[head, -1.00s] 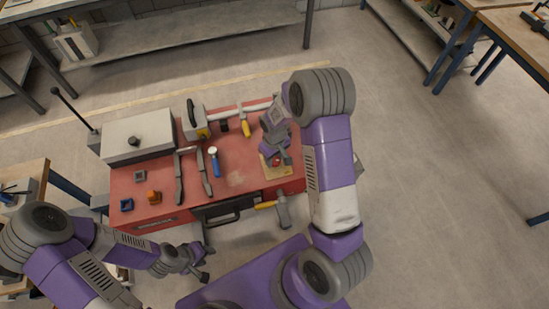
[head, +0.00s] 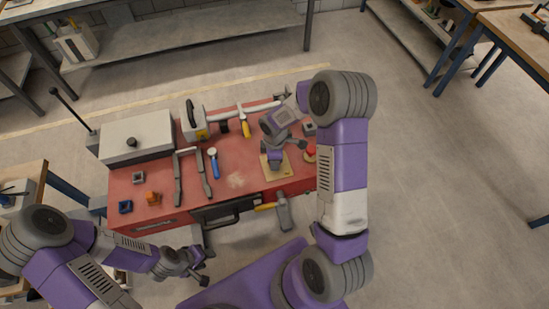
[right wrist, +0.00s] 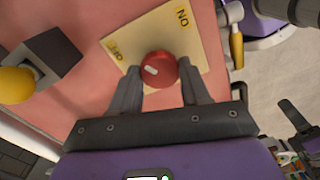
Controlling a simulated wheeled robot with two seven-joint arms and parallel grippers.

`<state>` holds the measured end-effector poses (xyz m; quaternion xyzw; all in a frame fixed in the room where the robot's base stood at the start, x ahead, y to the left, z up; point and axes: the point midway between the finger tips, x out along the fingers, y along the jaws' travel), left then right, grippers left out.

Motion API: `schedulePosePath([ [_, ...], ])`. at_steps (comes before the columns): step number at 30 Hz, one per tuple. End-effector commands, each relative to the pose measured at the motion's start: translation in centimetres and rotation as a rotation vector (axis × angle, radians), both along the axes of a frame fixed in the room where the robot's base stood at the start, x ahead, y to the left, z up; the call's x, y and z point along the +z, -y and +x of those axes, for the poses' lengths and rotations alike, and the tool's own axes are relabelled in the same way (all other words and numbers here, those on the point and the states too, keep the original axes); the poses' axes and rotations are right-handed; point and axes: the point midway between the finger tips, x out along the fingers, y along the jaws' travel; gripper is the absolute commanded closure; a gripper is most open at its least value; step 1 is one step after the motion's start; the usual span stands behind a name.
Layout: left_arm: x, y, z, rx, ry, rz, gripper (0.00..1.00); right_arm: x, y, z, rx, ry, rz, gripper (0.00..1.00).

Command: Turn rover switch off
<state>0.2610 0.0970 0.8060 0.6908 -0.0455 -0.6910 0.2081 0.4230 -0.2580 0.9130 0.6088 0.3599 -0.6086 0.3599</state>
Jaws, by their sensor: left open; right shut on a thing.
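The rover switch (right wrist: 160,68) is a round red knob with a white mark. It sits on a cream plate (right wrist: 190,48) labelled ON and OFF. The mark lies on the knob's left side in the right wrist view, on the side of the OFF label. My right gripper (right wrist: 160,82) is shut on the knob, a finger on each side. In the head view my right gripper (head: 275,163) points down at the plate (head: 286,169) and hides the knob. My left gripper (head: 206,268) is open and empty, in front of the red bench.
The red bench top (head: 235,182) also holds a grey box (head: 135,138), a blue-handled tool (head: 213,163), dark bars (head: 178,180) and a red button (head: 311,152) right of the plate. A hammer (head: 284,212) hangs at the front edge. A yellow-domed block (right wrist: 45,65) is near my right gripper.

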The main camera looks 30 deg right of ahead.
Motion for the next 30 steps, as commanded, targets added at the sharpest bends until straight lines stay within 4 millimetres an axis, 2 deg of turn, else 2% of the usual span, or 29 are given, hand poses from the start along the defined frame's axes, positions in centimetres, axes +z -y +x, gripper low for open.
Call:
schedulePosePath([
  [12, 0.48, 0.00, 0.00, 0.000, 0.000, 0.000, 0.57, -0.04, 0.14, -0.14, 0.231, -0.005, -0.001, 0.84],
  [30, 0.54, 0.00, 0.00, 0.000, 0.000, 0.000, 0.57, -0.07, 0.16, -0.11, 0.284, -0.004, -0.003, 0.84],
])
